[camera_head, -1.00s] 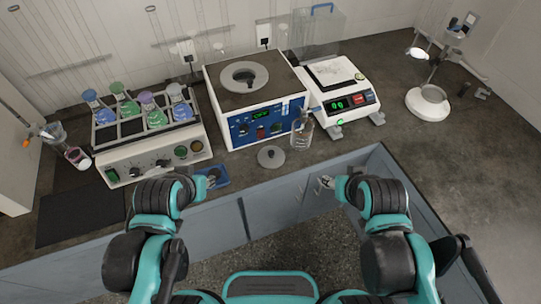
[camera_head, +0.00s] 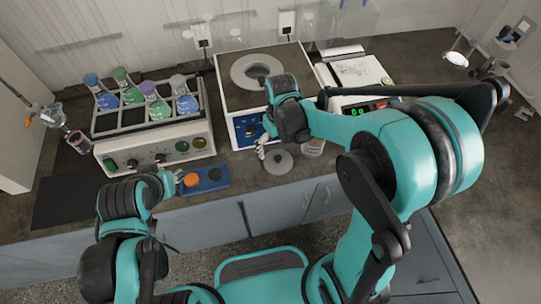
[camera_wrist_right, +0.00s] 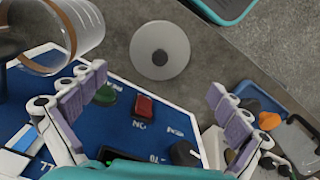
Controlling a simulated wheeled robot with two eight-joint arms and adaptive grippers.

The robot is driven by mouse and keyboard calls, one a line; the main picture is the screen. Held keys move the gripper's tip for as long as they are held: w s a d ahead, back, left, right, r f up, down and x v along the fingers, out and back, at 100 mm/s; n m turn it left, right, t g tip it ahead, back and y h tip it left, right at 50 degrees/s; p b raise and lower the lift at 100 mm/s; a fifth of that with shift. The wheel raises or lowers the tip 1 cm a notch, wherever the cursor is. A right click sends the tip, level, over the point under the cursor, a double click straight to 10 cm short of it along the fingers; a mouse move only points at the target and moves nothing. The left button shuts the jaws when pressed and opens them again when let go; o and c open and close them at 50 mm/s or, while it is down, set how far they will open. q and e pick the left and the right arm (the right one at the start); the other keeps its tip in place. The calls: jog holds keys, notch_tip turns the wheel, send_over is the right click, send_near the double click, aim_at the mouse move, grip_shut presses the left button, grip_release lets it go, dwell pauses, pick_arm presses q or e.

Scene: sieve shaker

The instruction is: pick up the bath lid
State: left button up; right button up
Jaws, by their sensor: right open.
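The bath lid is a flat grey disc (camera_head: 278,162) with a small knob in its middle, lying on the counter in front of the blue-panelled bath unit (camera_head: 228,68). In the right wrist view the lid (camera_wrist_right: 175,62) lies beyond my fingertips, roughly centred between them. My right gripper (camera_head: 262,150) is just to the left of the lid in the head view. It is open and empty in the wrist view (camera_wrist_right: 155,86), apart from the lid. My left gripper (camera_head: 178,182) is low at the left beside a blue tray; its fingers are too small to read.
A glass beaker (camera_head: 313,147) stands close to the right of the lid. The blue tray (camera_head: 217,180) holds an orange item (camera_head: 191,180). A flask shaker (camera_head: 160,150) stands at the left. A balance (camera_head: 355,70) stands at the right, partly behind my right arm.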

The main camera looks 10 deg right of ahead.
aim_at(278, 159)
notch_tip(278, 159, down, 3)
jog(key=shift+s+b, duration=0.1)
jog(key=shift+b, duration=0.5)
notch_tip(278, 159, down, 5)
jog(key=b, duration=0.2)
jog(key=shift+b, duration=0.3)
jog(key=shift+r, duration=0.1)
jog(key=c, duration=1.3)
jog(key=shift+s, duration=0.2)
jog(key=c, duration=0.7)
jog(key=shift+c, duration=0.4)
